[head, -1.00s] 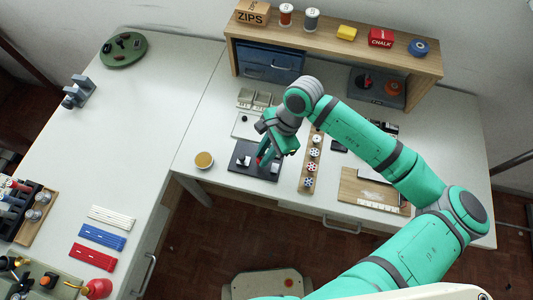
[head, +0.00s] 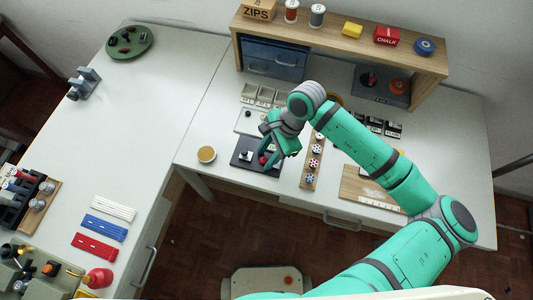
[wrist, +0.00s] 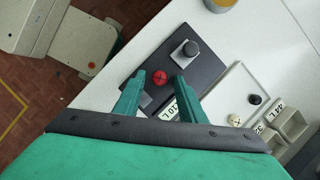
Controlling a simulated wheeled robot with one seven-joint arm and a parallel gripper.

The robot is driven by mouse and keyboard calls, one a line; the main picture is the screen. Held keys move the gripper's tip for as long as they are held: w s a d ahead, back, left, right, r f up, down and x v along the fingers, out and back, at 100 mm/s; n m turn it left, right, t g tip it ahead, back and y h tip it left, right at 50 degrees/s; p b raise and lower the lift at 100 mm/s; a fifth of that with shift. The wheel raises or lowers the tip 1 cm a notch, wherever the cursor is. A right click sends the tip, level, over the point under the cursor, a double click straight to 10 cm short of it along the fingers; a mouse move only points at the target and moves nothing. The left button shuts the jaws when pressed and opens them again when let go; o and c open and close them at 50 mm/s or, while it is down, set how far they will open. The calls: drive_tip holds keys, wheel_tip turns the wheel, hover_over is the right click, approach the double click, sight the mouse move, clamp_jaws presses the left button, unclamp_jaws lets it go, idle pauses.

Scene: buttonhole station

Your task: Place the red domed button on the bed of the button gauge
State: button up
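The red domed button (wrist: 159,77) sits on or just above a dark plate (wrist: 205,66), which I take as the button gauge. It also shows as a small red spot in the head view (head: 262,160). A grey block with a black round top (wrist: 190,48) stands on the plate beside it. A lighter grey piece (wrist: 145,100) shows partly behind my left finger. My gripper (wrist: 160,81) points down with its fingers apart, one either side of the button, with gaps visible. In the head view my gripper (head: 270,160) is over the plate's right part.
A white tray (wrist: 232,94) with a black button lies beside the plate, with labelled bins (wrist: 290,123) beyond. A wooden strip of buttons (head: 311,175) is to the right. A round tan-topped tin (head: 206,154) stands left.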

drive_tip(key=shift+r, duration=0.1)
drive_tip(key=v, duration=1.2)
drive_tip(key=shift+w, duration=0.1)
